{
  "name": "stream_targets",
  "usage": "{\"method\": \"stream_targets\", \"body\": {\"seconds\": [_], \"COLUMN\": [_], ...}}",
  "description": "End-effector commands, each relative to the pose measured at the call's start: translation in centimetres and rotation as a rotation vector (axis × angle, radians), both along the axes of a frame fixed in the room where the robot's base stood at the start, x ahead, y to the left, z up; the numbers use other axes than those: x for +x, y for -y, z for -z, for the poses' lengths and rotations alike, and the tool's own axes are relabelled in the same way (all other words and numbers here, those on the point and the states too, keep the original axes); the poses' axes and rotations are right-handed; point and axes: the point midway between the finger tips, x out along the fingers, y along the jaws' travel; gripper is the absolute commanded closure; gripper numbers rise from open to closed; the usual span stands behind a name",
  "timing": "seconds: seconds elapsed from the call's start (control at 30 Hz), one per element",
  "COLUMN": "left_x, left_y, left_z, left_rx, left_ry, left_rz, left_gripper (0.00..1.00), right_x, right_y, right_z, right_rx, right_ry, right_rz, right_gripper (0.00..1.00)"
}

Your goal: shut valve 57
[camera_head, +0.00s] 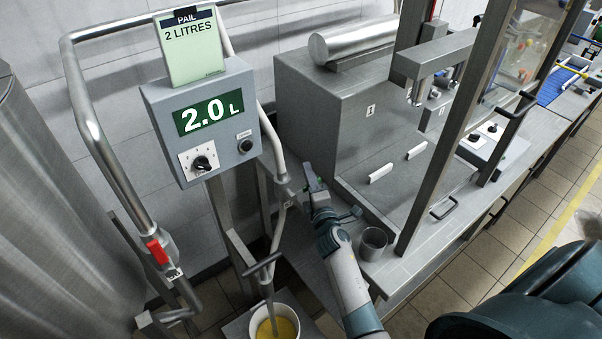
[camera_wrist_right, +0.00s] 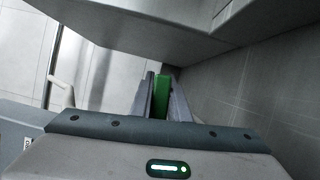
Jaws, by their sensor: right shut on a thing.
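My right gripper (camera_head: 311,182) is beside the right-hand pipe, right of the grey display box. In the right wrist view its two fingers (camera_wrist_right: 163,96) are closed around a green valve handle (camera_wrist_right: 161,94). The handle is mostly hidden by my gripper in the head view. A small tag (camera_head: 291,203) hangs on the pipe close by; its number is too small to read. A red valve handle (camera_head: 158,251) is on the left pipe, with another tag (camera_head: 174,272) just below. I cannot tell which tag reads 57. My left gripper is not in view.
The display box (camera_head: 215,150) reads 2.0 L, under a card (camera_head: 192,60) reading PAIL 2 LITRES. A pail (camera_head: 256,326) with yellow liquid stands below the outlet. A large steel tank (camera_head: 50,220) is at left. A grey machine (camera_head: 330,125) and a metal cup (camera_head: 373,242) stand right of my gripper.

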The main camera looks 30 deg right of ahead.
Motion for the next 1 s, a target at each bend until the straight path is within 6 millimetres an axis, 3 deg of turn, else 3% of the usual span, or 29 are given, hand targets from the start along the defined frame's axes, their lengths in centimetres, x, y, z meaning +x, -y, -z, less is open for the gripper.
{"method": "stream_targets", "body": {"seconds": [0.27, 0.57, 0.6, 0.67, 1.0], "left_x": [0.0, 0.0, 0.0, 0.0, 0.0], "left_y": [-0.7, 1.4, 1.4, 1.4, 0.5], "left_z": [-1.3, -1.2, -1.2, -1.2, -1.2], "left_rx": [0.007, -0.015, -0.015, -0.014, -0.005], "left_ry": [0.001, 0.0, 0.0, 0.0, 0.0], "left_rz": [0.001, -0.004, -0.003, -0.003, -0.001], "left_gripper": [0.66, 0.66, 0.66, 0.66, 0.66], "right_x": [0.0, 0.0, 0.0, 0.0, 0.0], "right_y": [0.5, 0.5, 0.5, 0.5, 0.5], "right_z": [0.8, 1.1, 1.1, 1.1, 1.1], "right_rx": [0.116, 0.13, 0.13, 0.129, 0.127], "right_ry": [-0.016, -0.017, -0.017, -0.017, -0.018], "right_rz": [-0.002, 0.0, 0.0, 0.0, 0.0], "right_gripper": [1.0, 1.0, 0.82, 0.68, 0.66]}}
